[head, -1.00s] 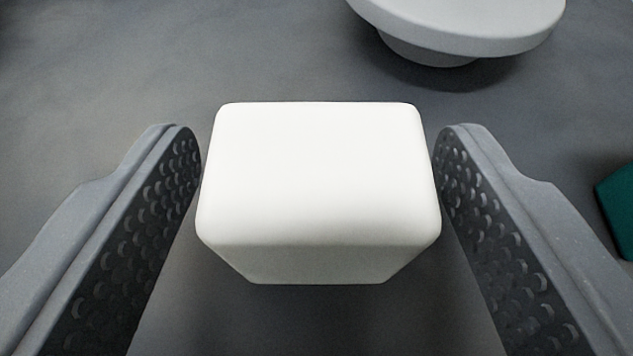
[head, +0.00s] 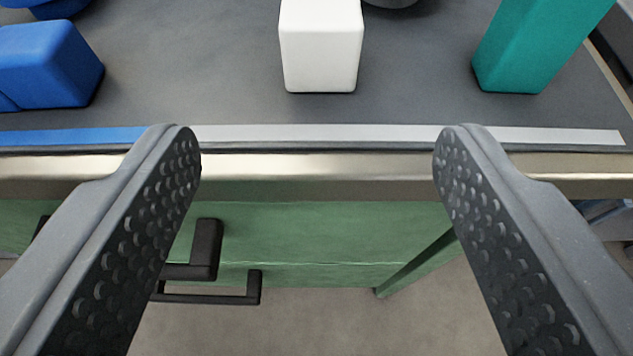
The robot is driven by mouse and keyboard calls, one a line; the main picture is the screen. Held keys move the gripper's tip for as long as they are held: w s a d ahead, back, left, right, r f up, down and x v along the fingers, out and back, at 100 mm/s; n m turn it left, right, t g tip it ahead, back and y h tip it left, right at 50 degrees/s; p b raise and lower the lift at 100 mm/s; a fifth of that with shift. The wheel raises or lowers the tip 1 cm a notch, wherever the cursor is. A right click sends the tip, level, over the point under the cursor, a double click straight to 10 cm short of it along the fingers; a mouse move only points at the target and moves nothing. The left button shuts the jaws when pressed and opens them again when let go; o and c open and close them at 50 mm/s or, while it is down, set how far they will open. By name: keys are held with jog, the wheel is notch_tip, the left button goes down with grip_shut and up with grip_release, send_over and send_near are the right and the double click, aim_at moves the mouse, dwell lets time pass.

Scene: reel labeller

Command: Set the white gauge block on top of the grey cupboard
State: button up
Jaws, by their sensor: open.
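The white gauge block (head: 322,48) stands on the dark grey worktop at the top middle of the head view. Its top end is cut off by the frame. My gripper (head: 317,140) is open and empty, its two fingers wide apart over the worktop's front edge. The block is beyond the fingertips, in line with the gap between them, and nothing touches it. No grey cupboard shows in this view.
A blue block (head: 48,65) stands left and a teal block (head: 535,45) right on the worktop (head: 200,60). A metal front edge (head: 320,165) runs across. Below it are green drawers (head: 320,228) with black handles (head: 205,250), and open floor (head: 330,325).

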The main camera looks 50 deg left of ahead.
jog(key=shift+s+d+r, duration=0.15)
jog(key=shift+s+d, duration=0.05)
